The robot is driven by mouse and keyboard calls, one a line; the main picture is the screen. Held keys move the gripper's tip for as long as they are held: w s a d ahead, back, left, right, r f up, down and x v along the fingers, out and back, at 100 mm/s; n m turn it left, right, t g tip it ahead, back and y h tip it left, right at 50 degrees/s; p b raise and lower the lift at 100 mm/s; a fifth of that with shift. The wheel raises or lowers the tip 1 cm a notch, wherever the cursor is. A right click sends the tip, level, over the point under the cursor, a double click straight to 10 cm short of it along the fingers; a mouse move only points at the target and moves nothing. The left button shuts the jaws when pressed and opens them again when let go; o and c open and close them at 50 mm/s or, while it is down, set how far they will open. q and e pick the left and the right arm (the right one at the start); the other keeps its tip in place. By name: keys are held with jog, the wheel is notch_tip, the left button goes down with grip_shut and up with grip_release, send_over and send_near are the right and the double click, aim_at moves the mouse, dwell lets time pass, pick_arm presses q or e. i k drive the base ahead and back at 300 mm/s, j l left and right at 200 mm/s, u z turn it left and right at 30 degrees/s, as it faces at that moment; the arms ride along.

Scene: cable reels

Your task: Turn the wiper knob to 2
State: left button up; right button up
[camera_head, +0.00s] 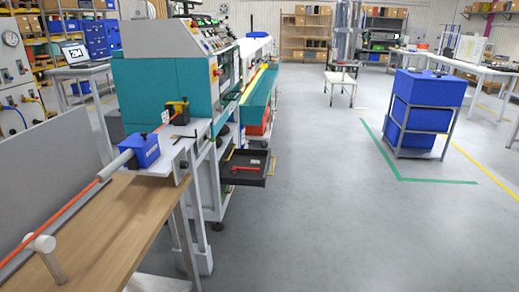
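No wiper knob can be made out for certain in this view. A teal and grey machine (163,82) stands left of centre, with a panel of small buttons and dials (216,38) on top, too small to read. An orange cable (70,203) runs from the lower left through a grey tube into a blue box (146,149) on a metal shelf. A small yellow and black device (178,108) sits behind the blue box, against the machine. Neither of my grippers is in view.
A wooden table (105,222) with a white roller post (45,255) fills the lower left. A black tray (245,178) holding a red tool sticks out from the machine's side. Blue bins (418,115) in a metal frame stand at the right. The middle floor is clear.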

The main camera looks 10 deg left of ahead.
aim_at(184, 164)
jog(key=i+l, duration=0.1)
jog(key=i, duration=0.35)
jog(key=i+l+u, duration=0.15)
jog(key=i, duration=0.3)
jog(key=i+l, duration=0.1)
jog(key=i, duration=0.3)
jog(key=i+l+u, duration=0.1)
jog(key=i, duration=0.35)
